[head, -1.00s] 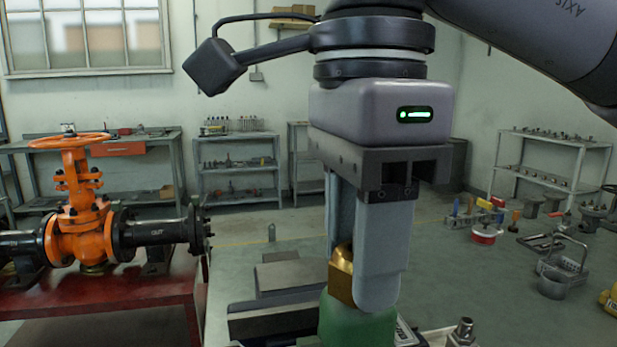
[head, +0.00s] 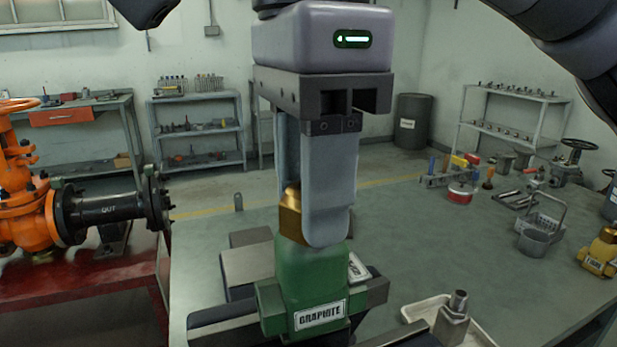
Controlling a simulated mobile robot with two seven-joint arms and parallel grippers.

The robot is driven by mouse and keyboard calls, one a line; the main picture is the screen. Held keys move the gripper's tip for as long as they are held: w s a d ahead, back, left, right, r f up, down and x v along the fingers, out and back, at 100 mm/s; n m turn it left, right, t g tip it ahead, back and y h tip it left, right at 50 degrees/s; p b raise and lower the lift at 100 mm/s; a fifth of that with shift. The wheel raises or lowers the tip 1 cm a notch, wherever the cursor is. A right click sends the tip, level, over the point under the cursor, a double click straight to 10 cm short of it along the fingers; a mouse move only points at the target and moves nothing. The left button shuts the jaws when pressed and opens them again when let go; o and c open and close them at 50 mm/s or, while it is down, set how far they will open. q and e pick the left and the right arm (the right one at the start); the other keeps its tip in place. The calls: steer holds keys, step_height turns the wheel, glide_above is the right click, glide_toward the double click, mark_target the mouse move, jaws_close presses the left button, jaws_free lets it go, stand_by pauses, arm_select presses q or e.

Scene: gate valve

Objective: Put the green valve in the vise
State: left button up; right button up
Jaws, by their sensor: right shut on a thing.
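The green valve (head: 308,275) has a brass-coloured hex top (head: 291,216) and a white label reading "GRAPHITE". It is upright in the middle of the head view. My right gripper (head: 317,215) points down, with its fingers shut on the brass top. The grey vise (head: 246,265) is on the bench behind and around the valve's lower part. The valve hides much of the vise, and I cannot tell whether the valve's base sits between the jaws or is above them. My left gripper is not in view.
A tray (head: 425,308) with a metal fitting (head: 453,320) lies right of the vise. A yellow valve (head: 600,254), a metal caddy (head: 540,236) and several tools stand farther right on the bench. An orange valve (head: 30,210) on a red table is at left. The bench's middle right is clear.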

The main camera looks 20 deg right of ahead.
mark_target(310, 286)
steer(key=shift+f+b, duration=0.35)
steer(key=shift+f, duration=0.15)
steer(key=shift+f+b, duration=0.4)
steer(key=shift+f, duration=0.2)
steer(key=shift+f+b, duration=0.6)
steer(key=shift+f, duration=0.2)
steer(key=shift+f+b, duration=0.6)
steer(key=shift+f, duration=0.2)
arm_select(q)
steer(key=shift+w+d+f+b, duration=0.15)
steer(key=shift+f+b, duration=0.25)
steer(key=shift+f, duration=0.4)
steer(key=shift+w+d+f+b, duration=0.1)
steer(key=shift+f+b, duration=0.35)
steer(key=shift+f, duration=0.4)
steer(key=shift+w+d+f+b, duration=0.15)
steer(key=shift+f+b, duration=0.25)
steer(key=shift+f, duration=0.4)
arm_select(e)
steer(key=shift+f, duration=1.7)
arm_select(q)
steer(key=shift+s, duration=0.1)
arm_select(e)
steer(key=o, duration=1.3)
steer(key=shift+c, duration=0.2)
